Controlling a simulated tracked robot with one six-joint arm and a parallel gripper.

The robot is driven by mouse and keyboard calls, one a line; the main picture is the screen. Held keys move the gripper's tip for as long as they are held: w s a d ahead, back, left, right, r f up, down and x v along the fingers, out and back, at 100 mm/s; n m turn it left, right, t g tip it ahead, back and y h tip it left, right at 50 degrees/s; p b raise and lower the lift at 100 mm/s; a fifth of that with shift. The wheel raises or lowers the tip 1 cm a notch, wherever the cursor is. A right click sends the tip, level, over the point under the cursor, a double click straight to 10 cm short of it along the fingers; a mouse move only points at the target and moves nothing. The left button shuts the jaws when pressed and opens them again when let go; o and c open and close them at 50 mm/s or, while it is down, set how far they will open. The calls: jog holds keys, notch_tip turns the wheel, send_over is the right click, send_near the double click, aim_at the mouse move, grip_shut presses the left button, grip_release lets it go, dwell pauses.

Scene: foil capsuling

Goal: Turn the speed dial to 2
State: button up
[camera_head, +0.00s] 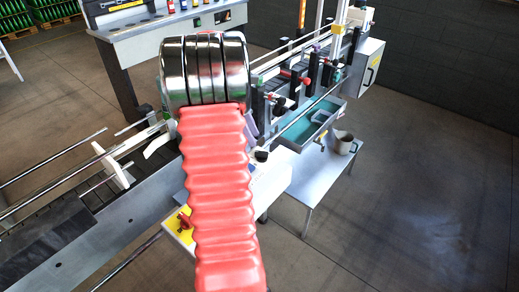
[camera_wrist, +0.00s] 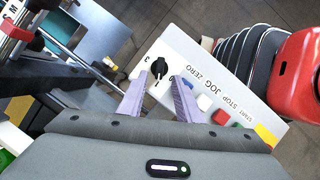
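The speed dial (camera_wrist: 160,68), a black round knob with a white pointer mark, is on a pale control panel (camera_wrist: 178,42). A printed 3 shows beside it; other numerals are unclear or hidden, so I cannot read its setting. My gripper (camera_wrist: 158,79) has two lilac fingers, spread apart, with the dial between or just beyond their tips. I cannot tell whether they touch it. In the head view my red arm hides most of the gripper and panel.
The panel also carries JOG, ZERO, STOP and START labels, a red button (camera_wrist: 220,117), a green button (camera_wrist: 237,125) and a yellow patch (camera_wrist: 265,136). A conveyor (camera_head: 75,225) runs at left. A small table (camera_head: 315,175) holds a grey jug (camera_head: 342,142). The right floor is clear.

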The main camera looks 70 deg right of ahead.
aim_at(262, 152)
jog(key=x, duration=0.7)
jog(key=shift+s+f, duration=0.1)
jog(key=shift+c, duration=0.4)
grip_shut()
